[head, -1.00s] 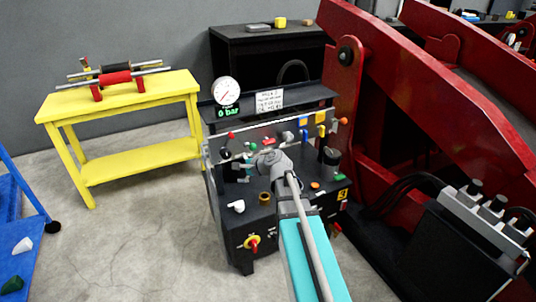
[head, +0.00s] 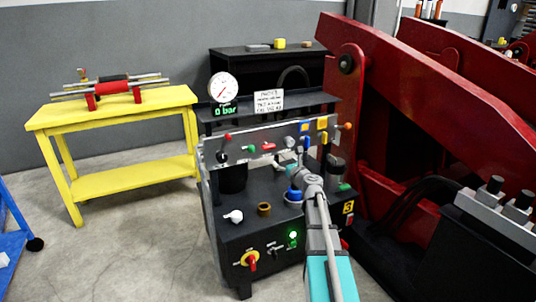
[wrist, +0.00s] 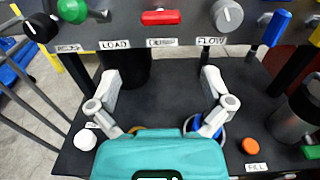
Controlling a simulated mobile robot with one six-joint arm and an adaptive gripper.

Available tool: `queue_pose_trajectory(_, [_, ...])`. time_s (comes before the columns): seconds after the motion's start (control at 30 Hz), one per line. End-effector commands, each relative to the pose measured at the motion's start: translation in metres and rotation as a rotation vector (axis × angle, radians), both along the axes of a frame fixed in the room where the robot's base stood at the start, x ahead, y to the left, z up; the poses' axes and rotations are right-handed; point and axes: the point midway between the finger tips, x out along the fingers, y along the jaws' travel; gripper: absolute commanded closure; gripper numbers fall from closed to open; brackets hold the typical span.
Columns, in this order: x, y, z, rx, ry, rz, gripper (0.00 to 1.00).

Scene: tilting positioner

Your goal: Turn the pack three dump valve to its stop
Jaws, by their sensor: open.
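The dump valve has a red handle (wrist: 160,17) lying level above its DUMP label (wrist: 162,43), at the top middle of the wrist view. It is also on the panel in the head view (head: 269,147). My gripper (wrist: 160,80) is open and empty. Its two grey fingers are spread wide, below the handle in the wrist view and apart from it. In the head view my arm reaches in from the lower right and mostly hides the gripper. The pack (head: 232,245) carries a yellow 3 label. Its gauge (head: 224,88) reads 0 bar.
A green LOAD knob (wrist: 72,10) is left of the dump handle, and a grey FLOW knob (wrist: 227,16) is right. A blue cap (wrist: 206,128) shows by the right finger. An orange FILL button (wrist: 254,146) and dark cylinder (wrist: 297,115) stand right.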

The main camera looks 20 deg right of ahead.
Motion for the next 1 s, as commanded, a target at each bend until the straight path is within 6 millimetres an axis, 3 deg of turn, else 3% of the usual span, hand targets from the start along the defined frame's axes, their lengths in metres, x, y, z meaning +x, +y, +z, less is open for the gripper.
queue_pose_trajectory(0.57, [0.007,-0.001,0.0,0.006,-0.001,-0.002,0.0])
queue_pose_trajectory(0.77, [0.026,0.0,0.0,0.005,-0.001,-0.001,0.0])
queue_pose_trajectory(1.0, [0.061,0.001,0.0,0.005,-0.001,0.0,0.0])
